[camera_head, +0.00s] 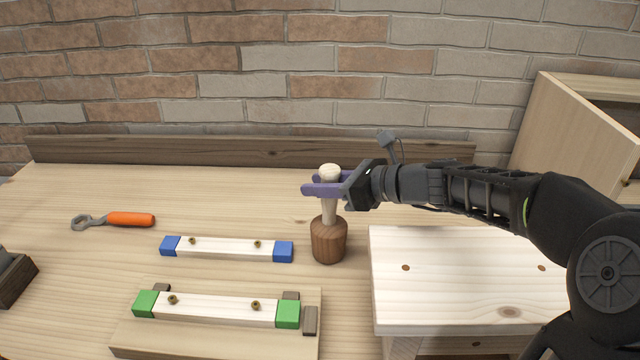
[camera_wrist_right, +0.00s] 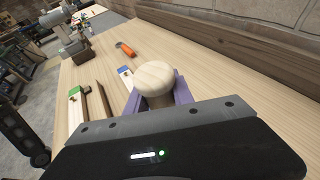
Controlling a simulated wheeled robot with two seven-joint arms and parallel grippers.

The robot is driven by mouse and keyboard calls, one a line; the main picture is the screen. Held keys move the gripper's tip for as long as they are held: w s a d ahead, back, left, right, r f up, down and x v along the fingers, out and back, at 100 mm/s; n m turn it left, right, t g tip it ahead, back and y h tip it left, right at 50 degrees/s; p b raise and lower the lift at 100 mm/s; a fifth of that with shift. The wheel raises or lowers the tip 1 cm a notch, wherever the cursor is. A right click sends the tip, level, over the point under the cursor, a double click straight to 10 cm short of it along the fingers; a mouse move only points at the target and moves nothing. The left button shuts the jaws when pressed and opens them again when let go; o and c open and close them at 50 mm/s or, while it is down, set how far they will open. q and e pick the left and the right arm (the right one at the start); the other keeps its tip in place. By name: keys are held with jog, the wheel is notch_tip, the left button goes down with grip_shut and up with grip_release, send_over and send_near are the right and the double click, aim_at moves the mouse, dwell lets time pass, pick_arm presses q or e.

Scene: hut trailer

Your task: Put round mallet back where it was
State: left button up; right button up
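The round mallet (camera_head: 328,240) is upright, its dark brown wooden head down and its pale handle with a rounded end up. Its head is at the bench top, between the blue-ended bar and the pale wooden stand; I cannot tell whether it touches the bench. My right gripper (camera_head: 322,186) comes in from the right, its purple fingers shut around the handle just below the rounded end. In the right wrist view the handle's end (camera_wrist_right: 155,80) shows between the fingers, and the mallet's head is hidden below. My left gripper is not in view.
A blue-ended bar (camera_head: 225,249) and a green-ended bar (camera_head: 215,309) on a board lie left of the mallet. An orange-handled wrench (camera_head: 130,219) lies far left. A pale stand (camera_head: 460,270) is close on the right.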

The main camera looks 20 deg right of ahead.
jog(key=o, duration=0.4)
jog(key=shift+o, duration=0.2)
jog(key=shift+r, duration=0.2)
jog(key=v, duration=1.2)
jog(key=shift+f, duration=0.1)
